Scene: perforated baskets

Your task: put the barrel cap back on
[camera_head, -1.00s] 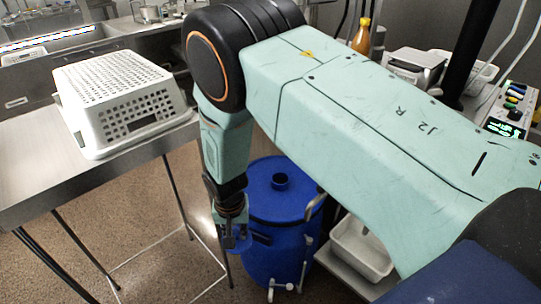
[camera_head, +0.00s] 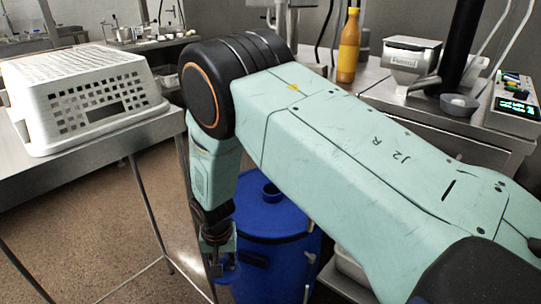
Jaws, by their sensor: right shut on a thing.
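The blue barrel (camera_head: 275,230) stands on the floor below my right arm, which hides part of it. A raised round neck (camera_head: 271,193) shows on its lid; I cannot see a cap on it. My right gripper (camera_head: 220,266) points down at the barrel's left side, lower in the picture than the neck. It is shut on a small blue piece, apparently the barrel cap (camera_head: 230,272), mostly hidden by the fingers. I cannot tell whether the cap touches the barrel wall. My left gripper is not in view.
A white perforated basket (camera_head: 90,95) lies upside down on a steel table (camera_head: 30,185) at left. A counter at right holds an orange bottle (camera_head: 349,48), a small appliance (camera_head: 411,62) and a control box (camera_head: 516,103). Brown floor (camera_head: 120,240) is clear between table and barrel.

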